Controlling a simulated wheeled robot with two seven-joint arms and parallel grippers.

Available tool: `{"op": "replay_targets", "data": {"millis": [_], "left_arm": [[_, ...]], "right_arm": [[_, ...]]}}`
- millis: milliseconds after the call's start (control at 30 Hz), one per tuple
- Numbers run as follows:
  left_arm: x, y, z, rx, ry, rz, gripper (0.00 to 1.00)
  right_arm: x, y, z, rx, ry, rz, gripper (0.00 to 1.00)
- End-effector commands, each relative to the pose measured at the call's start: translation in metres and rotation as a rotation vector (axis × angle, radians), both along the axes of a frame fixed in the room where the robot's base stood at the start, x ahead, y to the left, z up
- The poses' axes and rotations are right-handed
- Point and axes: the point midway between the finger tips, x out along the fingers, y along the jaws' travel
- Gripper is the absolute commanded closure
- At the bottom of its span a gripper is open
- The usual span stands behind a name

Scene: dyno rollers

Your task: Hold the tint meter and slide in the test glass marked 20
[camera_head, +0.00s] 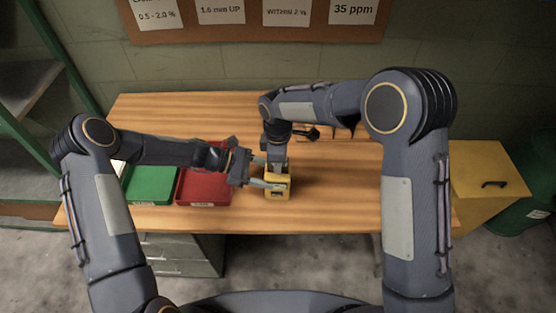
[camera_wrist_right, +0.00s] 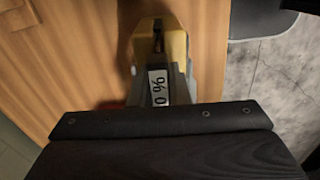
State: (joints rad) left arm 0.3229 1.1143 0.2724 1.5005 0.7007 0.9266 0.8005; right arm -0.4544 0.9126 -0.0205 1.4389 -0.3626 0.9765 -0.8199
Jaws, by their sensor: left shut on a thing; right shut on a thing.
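The yellow tint meter (camera_head: 278,191) is near the front edge of the wooden table, right of the red tray. My left gripper (camera_head: 266,172) comes in from the left and is shut on the meter. My right gripper (camera_head: 277,163) points down from above at the meter's top, shut on the test glass. In the right wrist view, the glass (camera_wrist_right: 157,88) shows a white label with "0 %" upside down; the rest of the marking is hidden. The glass lines up with the dark slot in the tint meter (camera_wrist_right: 174,45); how deep it sits I cannot tell.
A red tray (camera_head: 204,201) and a green tray (camera_head: 150,199) lie on the left of the table (camera_head: 335,205). The table's right part is clear. A yellow cabinet (camera_head: 485,185) and a green bin (camera_head: 535,210) stand at right.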

Motion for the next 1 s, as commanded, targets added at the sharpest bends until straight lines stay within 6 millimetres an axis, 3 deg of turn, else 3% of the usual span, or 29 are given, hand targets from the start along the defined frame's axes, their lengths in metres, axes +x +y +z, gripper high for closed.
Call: {"op": "replay_targets", "data": {"millis": [300, 333, 533, 833, 1000], "left_arm": [[0.0, 0.0, 0.0, 0.001, 0.0, 0.0, 0.58], [0.0, 0.0, 0.0, 0.001, 0.0, 0.0, 0.58], [0.0, 0.0, 0.0, 0.001, 0.0, 0.0, 0.58], [0.0, 0.0, 0.0, 0.001, 0.0, 0.0, 0.58], [0.0, 0.0, 0.0, 0.001, 0.0, 0.0, 0.58]], "right_arm": [[0.0, 0.0, -0.001, 0.0, 0.0, 0.0, 1.0], [0.0, 0.0, -0.001, 0.0, 0.0, 0.0, 0.83], [0.0, 0.0, -0.001, 0.0, 0.0, 0.0, 0.59], [0.0, 0.0, 0.001, 0.0, 0.0, 0.0, 0.59], [0.001, 0.0, 0.023, 0.003, -0.003, 0.0, 0.59]]}}
